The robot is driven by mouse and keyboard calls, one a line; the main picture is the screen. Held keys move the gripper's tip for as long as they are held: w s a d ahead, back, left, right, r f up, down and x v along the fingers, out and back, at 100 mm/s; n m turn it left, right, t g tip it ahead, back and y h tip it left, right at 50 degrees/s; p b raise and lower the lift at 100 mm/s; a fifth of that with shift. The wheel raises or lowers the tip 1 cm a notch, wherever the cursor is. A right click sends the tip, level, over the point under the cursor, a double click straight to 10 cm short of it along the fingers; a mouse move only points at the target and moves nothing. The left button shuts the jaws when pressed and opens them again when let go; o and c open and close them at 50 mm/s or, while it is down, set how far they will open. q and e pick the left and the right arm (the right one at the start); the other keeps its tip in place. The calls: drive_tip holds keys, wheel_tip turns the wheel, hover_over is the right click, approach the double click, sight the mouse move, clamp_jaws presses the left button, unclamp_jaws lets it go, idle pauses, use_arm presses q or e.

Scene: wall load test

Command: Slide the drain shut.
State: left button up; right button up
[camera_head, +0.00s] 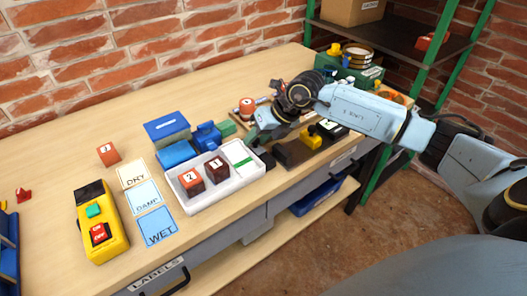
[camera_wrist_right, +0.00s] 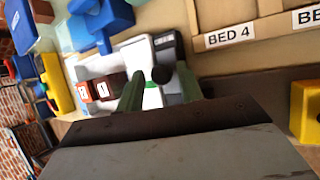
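No part is labelled as a drain. A white tray (camera_head: 214,199) near the bench's front edge has a green-lined white section at its right end. A dark rounded knob (camera_head: 267,160) sits beside that end; the knob also shows in the wrist view (camera_wrist_right: 162,74). My right gripper (camera_head: 257,138) is above and just behind the knob. In the wrist view my right gripper (camera_wrist_right: 158,90) has its two greenish fingers apart, with the knob and part of the white tray seen between them. I cannot tell whether it touches either. My left gripper is out of view.
Two numbered cubes (camera_head: 190,180) sit in the tray. Blue blocks (camera_head: 175,152) stand behind it. DRY, DAMP and WET cards (camera_head: 157,226) and a yellow switch box (camera_head: 101,225) lie left. A dark block with a yellow part (camera_head: 311,137) stands right. The bench's back left is clear.

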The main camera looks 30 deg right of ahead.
sight(258, 140)
drive_tip(key=shift+w+r+p, duration=0.1)
drive_tip(key=shift+r+p, duration=2.2)
drive_tip(key=shift+r, duration=1.15)
